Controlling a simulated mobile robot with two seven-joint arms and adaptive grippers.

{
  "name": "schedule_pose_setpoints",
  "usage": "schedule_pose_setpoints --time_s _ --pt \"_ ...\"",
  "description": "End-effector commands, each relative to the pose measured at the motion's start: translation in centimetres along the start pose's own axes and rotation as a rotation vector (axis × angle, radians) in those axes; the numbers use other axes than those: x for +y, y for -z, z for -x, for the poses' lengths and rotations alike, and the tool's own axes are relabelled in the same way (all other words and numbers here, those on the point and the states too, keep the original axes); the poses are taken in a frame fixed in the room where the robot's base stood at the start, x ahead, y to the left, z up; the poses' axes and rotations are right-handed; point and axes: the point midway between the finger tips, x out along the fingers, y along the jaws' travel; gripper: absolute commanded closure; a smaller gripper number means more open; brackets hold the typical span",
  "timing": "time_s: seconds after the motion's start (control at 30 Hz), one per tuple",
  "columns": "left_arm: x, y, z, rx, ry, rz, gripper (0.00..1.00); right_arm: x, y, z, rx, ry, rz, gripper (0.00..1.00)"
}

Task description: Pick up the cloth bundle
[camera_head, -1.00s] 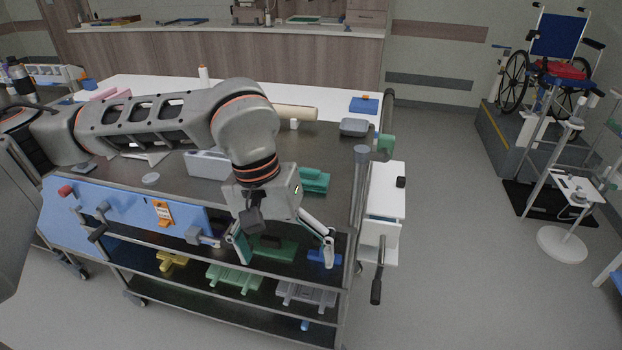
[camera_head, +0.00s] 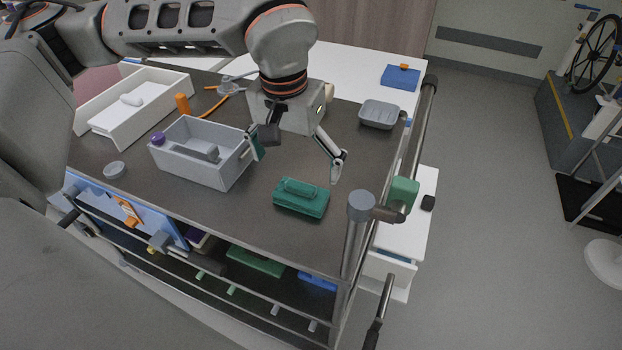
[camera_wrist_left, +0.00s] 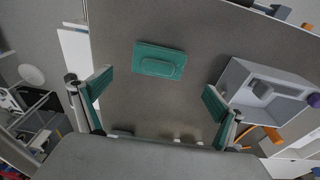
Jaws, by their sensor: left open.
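The green folded bundle (camera_head: 301,199), which I take for the cloth bundle, lies flat on the dark top of the cart (camera_head: 250,235). It has a raised rounded part on top. My left gripper (camera_head: 297,158) is open and empty above the cart top, just behind the bundle in the head view, its fingers apart from it. In the left wrist view the bundle (camera_wrist_left: 159,60) lies beyond the open fingertips (camera_wrist_left: 158,90), roughly between their lines. Nothing covers it there. My right gripper is not in view.
A grey open box (camera_head: 205,170) stands left of the bundle, with a white tray (camera_head: 150,110) behind it. A grey dish (camera_head: 379,114) sits at the back right. A rail with a grey post (camera_head: 361,205) edges the cart's right side. The cart top around the bundle is clear.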

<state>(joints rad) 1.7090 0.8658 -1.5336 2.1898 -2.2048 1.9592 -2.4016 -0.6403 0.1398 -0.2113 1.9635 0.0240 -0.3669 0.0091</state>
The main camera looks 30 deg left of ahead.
Motion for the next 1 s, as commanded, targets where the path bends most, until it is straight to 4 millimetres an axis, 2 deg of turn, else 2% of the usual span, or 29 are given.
schedule_pose_setpoints --time_s 0.1,0.23,0.6,0.9,1.0 --pt "0.0 -0.1 -1.4 -0.004 0.000 0.000 0.04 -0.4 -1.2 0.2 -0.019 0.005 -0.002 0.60" --pt "0.1 0.0 -2.6 -0.005 0.000 0.000 0.04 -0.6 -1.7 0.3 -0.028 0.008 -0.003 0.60" --pt "0.4 0.4 -7.2 -0.005 0.000 0.001 0.04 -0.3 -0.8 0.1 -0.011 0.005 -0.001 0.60" --pt "0.4 0.5 -7.5 -0.001 0.000 0.000 0.04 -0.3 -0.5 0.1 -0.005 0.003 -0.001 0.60" --pt "0.4 0.5 -7.5 -0.002 0.000 0.000 0.30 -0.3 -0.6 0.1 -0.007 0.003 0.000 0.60"
